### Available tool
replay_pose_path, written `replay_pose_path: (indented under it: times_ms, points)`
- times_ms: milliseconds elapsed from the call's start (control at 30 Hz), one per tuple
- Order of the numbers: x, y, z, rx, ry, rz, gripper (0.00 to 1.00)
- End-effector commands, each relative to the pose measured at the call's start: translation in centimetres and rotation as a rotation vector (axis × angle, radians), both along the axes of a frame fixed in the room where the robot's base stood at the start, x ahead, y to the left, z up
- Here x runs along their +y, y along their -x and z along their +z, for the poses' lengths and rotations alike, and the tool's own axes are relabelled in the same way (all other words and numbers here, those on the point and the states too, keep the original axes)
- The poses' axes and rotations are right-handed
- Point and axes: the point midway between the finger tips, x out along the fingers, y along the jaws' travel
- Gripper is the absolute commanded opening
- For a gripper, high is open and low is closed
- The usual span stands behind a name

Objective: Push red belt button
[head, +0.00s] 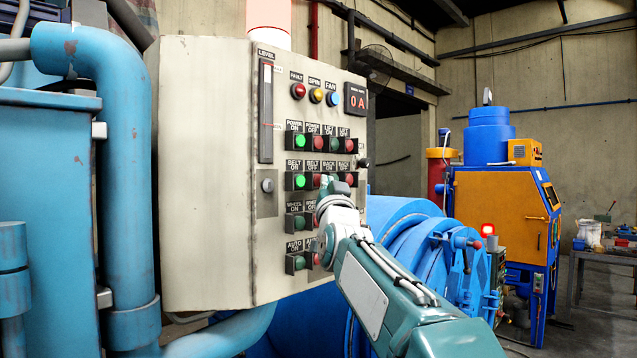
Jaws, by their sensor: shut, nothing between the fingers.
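The control panel (208,190) is a worn cream cabinet with rows of green and red buttons. The red belt button (317,181), under the "BELT OFF" label, sits right of the bright green "BELT ON" button (299,181). My gripper (329,184) is shut and empty, in front of the panel at the belt row, just right of the red belt button. I cannot tell whether it touches the button. My gripper and wrist hide parts of the lower right buttons.
Fault, spin and fan lamps (315,95) and a red "0 A" display (357,102) are above. A thick blue pipe (120,190) stands left of the panel. A blue drum machine (415,235) is behind my arm. An orange and blue machine (490,215) stands further back.

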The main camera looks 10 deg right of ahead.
Motion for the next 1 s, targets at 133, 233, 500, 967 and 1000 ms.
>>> replay_pose_path:
  times_ms: [133,233,500,967,1000]
  points:
    - [0.02,-0.02,0.00,0.000,0.000,0.000,0.00]
    - [0.07,-0.09,0.00,0.000,0.000,0.000,0.00]
    - [0.24,-0.30,0.03,0.000,-0.001,0.000,0.00]
    - [0.53,-0.70,-0.01,0.000,0.000,0.000,0.00]
    - [0.56,-0.74,-0.02,0.000,0.000,0.000,0.00]
